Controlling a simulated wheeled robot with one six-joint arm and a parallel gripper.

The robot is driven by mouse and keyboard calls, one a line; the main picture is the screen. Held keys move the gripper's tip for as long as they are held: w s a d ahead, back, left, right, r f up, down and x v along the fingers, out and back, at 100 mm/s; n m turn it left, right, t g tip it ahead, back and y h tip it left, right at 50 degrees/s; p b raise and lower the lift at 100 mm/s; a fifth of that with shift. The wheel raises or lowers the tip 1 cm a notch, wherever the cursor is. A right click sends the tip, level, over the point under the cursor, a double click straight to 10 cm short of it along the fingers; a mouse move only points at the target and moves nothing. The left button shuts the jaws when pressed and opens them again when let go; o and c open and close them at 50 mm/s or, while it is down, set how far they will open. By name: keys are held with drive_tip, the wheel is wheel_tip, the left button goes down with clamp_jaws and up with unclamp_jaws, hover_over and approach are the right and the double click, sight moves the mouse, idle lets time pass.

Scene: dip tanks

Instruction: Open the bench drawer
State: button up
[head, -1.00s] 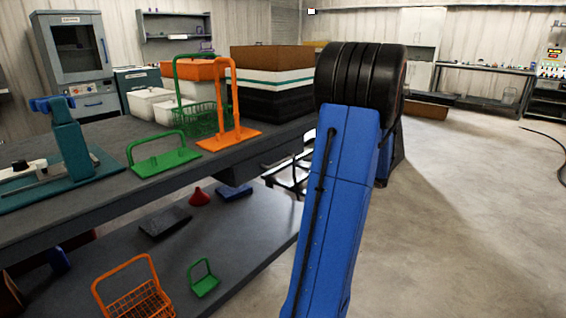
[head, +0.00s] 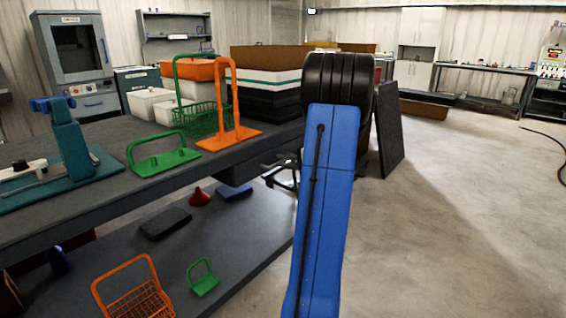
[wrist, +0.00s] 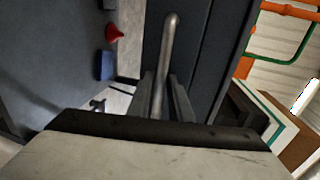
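The bench drawer (head: 236,171) is a dark box under the right end of the grey bench top (head: 60,226); its front is turned mostly away in the head view. In the wrist view its dark front (wrist: 205,50) fills the upper middle, with a grey metal bar handle (wrist: 170,45) running up the picture. My gripper (wrist: 164,90) has one dark finger on each side of the handle's near end. The fingers look apart, with the bar between them; contact is not clear. In the head view my arm hides most of the gripper. The drawer looks shut.
A lower shelf (head: 215,240) holds an orange basket (head: 135,290), a green carrier (head: 203,278), a red funnel (head: 200,197) and a blue block (head: 235,191). Racks and a teal fixture stand on the bench. The floor (head: 450,210) at right is open.

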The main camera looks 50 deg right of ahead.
clamp_jaws()
drive_tip(key=f+v, duration=0.2)
drive_tip(key=v, duration=1)
drive_tip(key=s+f+v, duration=0.1)
drive_tip(key=f+v, duration=0.2)
drive_tip(key=v, duration=1)
drive_tip(key=shift+s, duration=0.3)
drive_tip(key=shift+f, duration=0.15)
unclamp_jaws()
